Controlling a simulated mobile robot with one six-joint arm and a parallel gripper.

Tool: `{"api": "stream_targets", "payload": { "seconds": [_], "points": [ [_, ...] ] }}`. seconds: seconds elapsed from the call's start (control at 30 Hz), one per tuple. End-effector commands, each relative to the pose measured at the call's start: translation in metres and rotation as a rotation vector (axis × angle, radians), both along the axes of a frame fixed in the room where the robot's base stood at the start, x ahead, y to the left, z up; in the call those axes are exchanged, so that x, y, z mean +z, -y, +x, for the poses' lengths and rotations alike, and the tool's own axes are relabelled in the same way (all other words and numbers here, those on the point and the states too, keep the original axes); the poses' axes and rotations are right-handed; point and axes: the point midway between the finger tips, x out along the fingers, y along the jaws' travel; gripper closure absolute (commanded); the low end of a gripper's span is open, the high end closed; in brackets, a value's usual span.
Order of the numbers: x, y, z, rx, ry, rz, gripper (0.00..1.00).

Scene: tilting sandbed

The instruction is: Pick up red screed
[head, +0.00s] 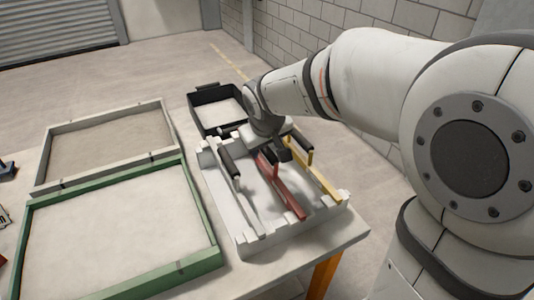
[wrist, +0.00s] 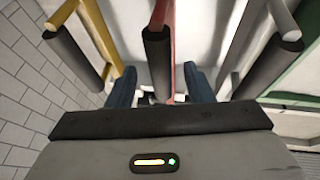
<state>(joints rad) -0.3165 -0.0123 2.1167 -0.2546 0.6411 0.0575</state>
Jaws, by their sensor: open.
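The red screed (head: 288,194) lies in the white rack (head: 237,240), between a grey-white screed (head: 245,208) on its left and a yellow screed (head: 320,178) on its right. My gripper (head: 281,153) is over the back part of the rack, near the handle end of the red screed. In the wrist view my gripper (wrist: 160,82) is open, with its blue fingers apart. The red screed (wrist: 174,30) and its dark handle (wrist: 157,55) show between the fingers in the picture. I cannot tell their exact depth. Part of the handle end is hidden by my gripper in the head view.
A green-framed sandbed (head: 212,255) and a grey-framed sandbed (head: 48,160) lie to the left of the rack. A black tray (head: 194,112) stands behind it. The yellow and grey-white screeds sit close on both sides. A block wall (head: 300,30) rises behind.

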Motion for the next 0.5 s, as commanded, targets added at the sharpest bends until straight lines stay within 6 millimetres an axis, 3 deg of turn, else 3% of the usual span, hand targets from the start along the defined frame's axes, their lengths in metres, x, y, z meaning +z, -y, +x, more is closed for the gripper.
{"api": "stream_targets", "payload": {
  "seconds": [0.17,0.5],
  "points": [
    [-0.020,0.001,0.009,-0.002,-0.002,0.001,0.53],
    [-0.022,0.000,0.010,0.000,0.000,0.001,0.53]
  ]
}}
